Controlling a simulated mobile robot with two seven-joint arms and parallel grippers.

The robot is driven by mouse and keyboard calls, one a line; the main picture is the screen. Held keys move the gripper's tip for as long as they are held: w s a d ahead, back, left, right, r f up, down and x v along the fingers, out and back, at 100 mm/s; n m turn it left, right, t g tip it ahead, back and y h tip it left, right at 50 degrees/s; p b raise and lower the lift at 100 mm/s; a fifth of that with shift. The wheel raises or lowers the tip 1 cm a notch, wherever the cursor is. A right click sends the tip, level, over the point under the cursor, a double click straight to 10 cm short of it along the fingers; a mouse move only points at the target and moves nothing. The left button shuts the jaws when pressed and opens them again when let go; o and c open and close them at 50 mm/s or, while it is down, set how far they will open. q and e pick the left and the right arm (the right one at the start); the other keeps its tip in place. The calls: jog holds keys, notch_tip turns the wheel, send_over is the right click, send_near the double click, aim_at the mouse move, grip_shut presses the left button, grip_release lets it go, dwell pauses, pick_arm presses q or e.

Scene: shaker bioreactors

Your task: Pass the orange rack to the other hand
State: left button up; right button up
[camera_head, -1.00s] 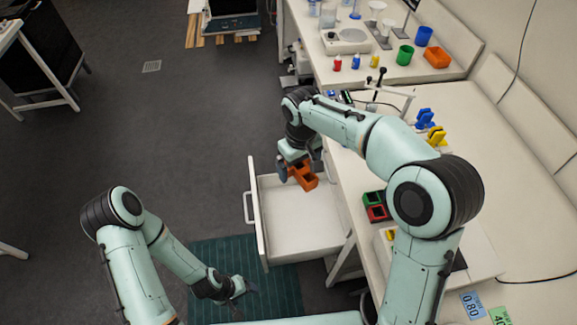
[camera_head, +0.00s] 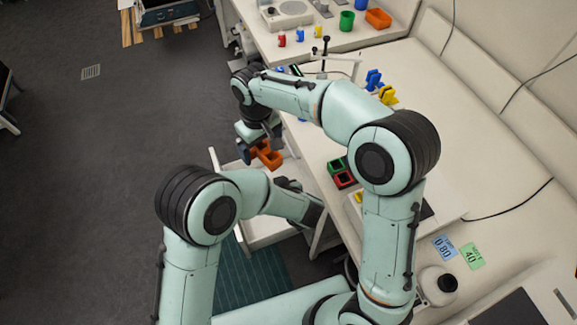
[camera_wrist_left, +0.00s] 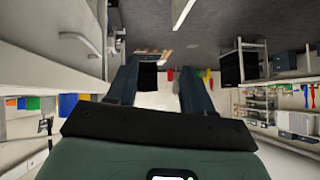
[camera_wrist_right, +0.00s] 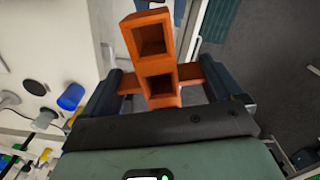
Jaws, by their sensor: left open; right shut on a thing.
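The orange rack (camera_head: 264,154) has square open compartments. My right gripper (camera_head: 254,146) is shut on it and holds it above the open drawer. In the right wrist view the rack (camera_wrist_right: 156,66) sits between the two fingers of that gripper (camera_wrist_right: 163,84), its compartment openings facing the camera. My left gripper (camera_wrist_left: 156,82) shows in the left wrist view with its fingers apart and nothing between them. In the head view the left arm reaches to the right over the drawer, and its fingers are hard to make out near the bench edge.
The open white drawer (camera_head: 268,234) is under both arms. The bench holds green and red square racks (camera_head: 342,174), blue and yellow pieces (camera_head: 388,96), and, farther back, an orange bin (camera_head: 378,18) and a green cup (camera_head: 347,21).

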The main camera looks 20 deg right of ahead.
pick_arm(q)
jog(key=s+d+r, duration=0.3)
jog(key=d, duration=0.1)
jog(key=n+t+y, duration=0.3)
jog(key=n, duration=0.2)
send_near(277, 162)
jog(key=x, duration=0.6)
jog(key=shift+d, duration=0.1)
jog(key=x, duration=0.7)
jog(key=shift+s, duration=0.1)
jog(key=shift+w+a+f, duration=0.2)
jog(key=shift+w, duration=0.1)
pick_arm(e)
jog(key=shift+s, duration=0.1)
pick_arm(q)
jog(key=c, duration=0.7)
jog(key=shift+c, duration=0.2)
pick_arm(e)
jog(key=o, duration=0.7)
